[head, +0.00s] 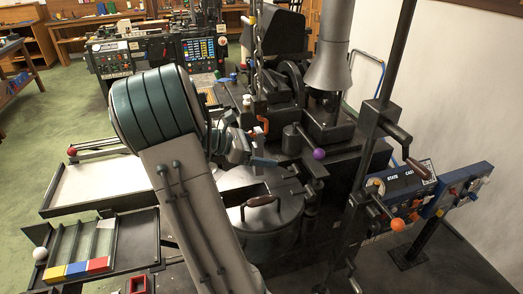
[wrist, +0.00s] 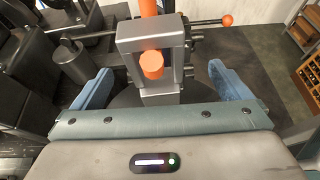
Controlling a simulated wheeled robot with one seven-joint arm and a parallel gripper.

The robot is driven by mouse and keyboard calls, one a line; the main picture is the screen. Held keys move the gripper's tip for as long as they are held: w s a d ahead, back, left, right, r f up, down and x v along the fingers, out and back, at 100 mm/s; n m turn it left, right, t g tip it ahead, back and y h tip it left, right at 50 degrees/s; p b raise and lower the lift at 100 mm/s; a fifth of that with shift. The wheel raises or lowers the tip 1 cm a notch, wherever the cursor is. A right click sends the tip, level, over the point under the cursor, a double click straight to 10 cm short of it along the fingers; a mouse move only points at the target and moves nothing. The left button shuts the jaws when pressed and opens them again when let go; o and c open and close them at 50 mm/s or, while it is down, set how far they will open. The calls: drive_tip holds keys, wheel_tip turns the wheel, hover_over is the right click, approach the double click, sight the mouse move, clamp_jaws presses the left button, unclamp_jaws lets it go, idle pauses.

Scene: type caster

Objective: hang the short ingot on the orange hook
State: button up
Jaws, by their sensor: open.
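A grey metal block with an opened top end, apparently the short ingot (wrist: 149,38), stands out ahead of my gripper in the wrist view. The orange hook (wrist: 151,64) shows its round end poking out through the block's opening, and an orange upright part rises behind it. The block appears to hang on the hook. My gripper (wrist: 160,70) is open, with one blue finger on each side of the block and a visible gap to both. In the head view my gripper (head: 243,150) is just below the orange hook (head: 263,125); the ingot is not clear there.
A lever with a purple ball (head: 319,154) juts out right of my gripper. A rod with an orange ball (head: 397,225) is farther right. A round lidded pot (head: 265,222) lies below. A rack with coloured blocks (head: 99,265) stands at lower left.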

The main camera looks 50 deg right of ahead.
drive_tip(key=b+v, duration=0.1)
drive_tip(key=v, duration=1.2)
drive_tip(key=shift+w+a+r+b, duration=0.15)
drive_tip(key=shift+w+a+b, duration=0.15)
drive_tip(key=shift+b, duration=0.1)
drive_tip(key=s+a+f+m+t+y, duration=0.2)
drive_tip(key=s+a+m+t+y, duration=0.3)
drive_tip(key=a, duration=0.8)
drive_tip(key=s+a+f+m+t+y, duration=0.3)
drive_tip(key=s+a+m+t+y, duration=0.2)
drive_tip(key=s+a, duration=0.4)
drive_tip(key=a+m+y, duration=0.1)
drive_tip(key=a, duration=0.2)
drive_tip(key=shift+s+a+t, duration=0.35)
drive_tip(key=shift+a+t, duration=0.05)
